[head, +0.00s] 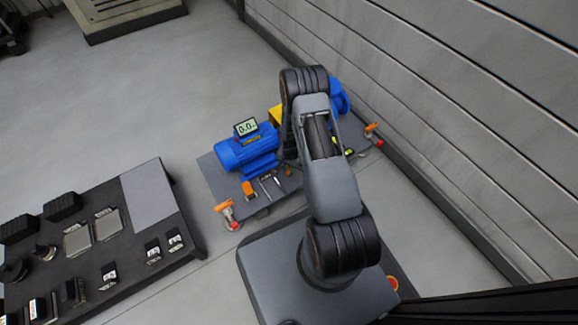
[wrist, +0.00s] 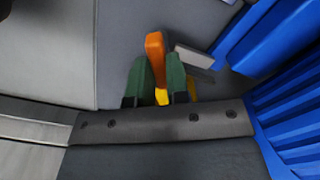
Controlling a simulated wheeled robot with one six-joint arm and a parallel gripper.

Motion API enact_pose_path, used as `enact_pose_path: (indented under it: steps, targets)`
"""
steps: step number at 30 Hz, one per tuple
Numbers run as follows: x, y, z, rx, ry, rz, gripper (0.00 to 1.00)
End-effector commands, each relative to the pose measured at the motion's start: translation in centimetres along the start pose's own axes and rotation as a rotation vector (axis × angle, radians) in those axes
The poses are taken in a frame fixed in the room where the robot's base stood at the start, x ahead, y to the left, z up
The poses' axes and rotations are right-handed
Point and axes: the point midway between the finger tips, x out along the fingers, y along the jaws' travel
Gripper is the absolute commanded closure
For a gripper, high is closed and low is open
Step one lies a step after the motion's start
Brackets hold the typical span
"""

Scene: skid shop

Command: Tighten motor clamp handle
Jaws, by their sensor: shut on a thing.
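An orange clamp handle (wrist: 155,45) stands between the green fingers of my gripper (wrist: 161,85) in the wrist view. The fingers are shut on it, and a bit of yellow shows between them. A blue finned motor (wrist: 288,110) is at the right of the wrist view. In the head view the blue motor (head: 248,152) sits on a dark base plate (head: 213,176), with a small display (head: 246,127) reading about 0.0 on top. My arm hides my gripper and the held handle in the head view.
Other orange handles sit at the plate's front left corner (head: 223,206), beside the motor (head: 248,190) and at the right end (head: 371,127). A blue unit (head: 340,97) is partly behind my arm. A dark bench with parts (head: 135,205) is at left. A panelled wall (head: 440,110) is at right.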

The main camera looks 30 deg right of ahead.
Motion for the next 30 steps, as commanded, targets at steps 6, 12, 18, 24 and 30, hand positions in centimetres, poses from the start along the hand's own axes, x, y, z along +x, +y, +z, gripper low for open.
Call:
enact_pose_path:
  steps: [6,12,18,24,30]
  targets:
    - [0.02,0.03,0.02,0.009,-0.001,0.001,1.0]
    - [0.05,0.03,0.02,0.182,-0.001,0.001,1.0]
    - [0.0,0.03,0.02,0.25,-0.001,0.001,1.0]
    - [0.01,0.03,0.02,0.252,-0.001,0.001,1.0]
    - [0.03,0.02,0.0,0.415,0.0,0.0,1.0]
